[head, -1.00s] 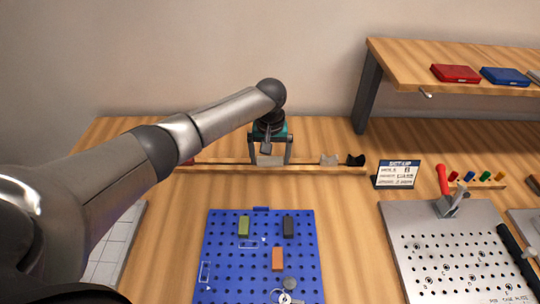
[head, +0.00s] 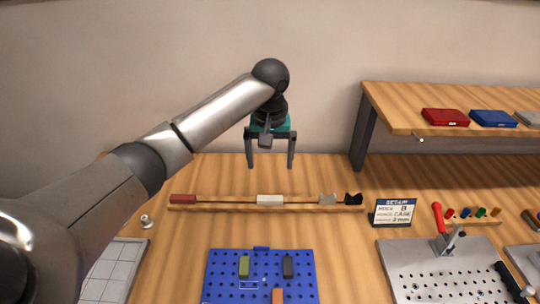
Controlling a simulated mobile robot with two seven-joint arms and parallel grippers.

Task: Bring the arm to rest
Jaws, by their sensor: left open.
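My left gripper (head: 270,160) is open and empty. It hangs with its fingers down, above and behind the wooden rack (head: 220,209) near the back of the table. My left arm comes in from the left and reaches across the upper middle of the view. On the rack are a red block (head: 183,199), a white block (head: 270,200), a grey piece (head: 327,198) and a black notched piece (head: 353,199). My right gripper is not in view.
A blue pegboard (head: 225,285) with several small blocks lies in front of the rack. A setup card (head: 393,211) stands at the rack's right. A grey perforated plate (head: 420,265) with a red-handled clamp (head: 438,217) is further right. A raised wooden shelf (head: 400,110) stands at back right.

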